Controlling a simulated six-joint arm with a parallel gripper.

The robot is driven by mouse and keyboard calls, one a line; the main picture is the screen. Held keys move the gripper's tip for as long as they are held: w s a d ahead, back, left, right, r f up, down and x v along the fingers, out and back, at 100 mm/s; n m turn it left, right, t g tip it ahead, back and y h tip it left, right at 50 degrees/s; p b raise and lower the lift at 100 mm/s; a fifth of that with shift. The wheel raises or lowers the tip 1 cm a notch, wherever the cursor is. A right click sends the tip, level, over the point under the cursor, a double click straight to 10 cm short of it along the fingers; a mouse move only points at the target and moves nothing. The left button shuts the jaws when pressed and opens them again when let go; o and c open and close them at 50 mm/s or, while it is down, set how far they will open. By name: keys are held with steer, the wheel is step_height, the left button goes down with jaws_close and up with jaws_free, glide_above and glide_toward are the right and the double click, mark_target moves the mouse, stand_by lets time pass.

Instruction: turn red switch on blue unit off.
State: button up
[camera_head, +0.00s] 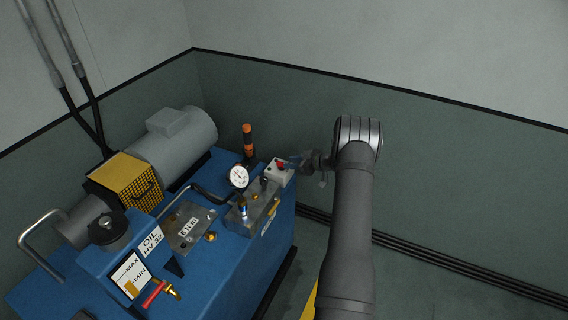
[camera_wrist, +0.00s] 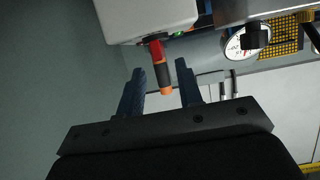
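The red switch (camera_head: 281,165) sits on a small light grey box (camera_head: 280,175) at the right end of the blue unit (camera_head: 240,262). In the wrist view the red switch (camera_wrist: 155,49) sticks out from the edge of the pale box (camera_wrist: 145,15). My gripper (camera_head: 297,161) is at the box's right side, close to the switch. In the wrist view my gripper (camera_wrist: 160,66) is open, its two dark blue fingers spread below the switch with nothing held. The switch lines up with the gap between the fingertips. Contact cannot be told.
An orange and black post (camera_head: 248,140) stands behind the box; a similar part (camera_wrist: 164,78) shows beyond the fingers. A round gauge (camera_head: 239,176), a metal block (camera_head: 252,206) and a red-handled valve (camera_head: 154,293) are on the unit. Open floor lies to the right.

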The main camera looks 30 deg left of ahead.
steer(key=v, duration=1.2)
steer(key=shift+d, duration=0.15)
steer(key=x, duration=1.7)
steer(key=shift+a, duration=0.3)
steer(key=shift+d, duration=0.1)
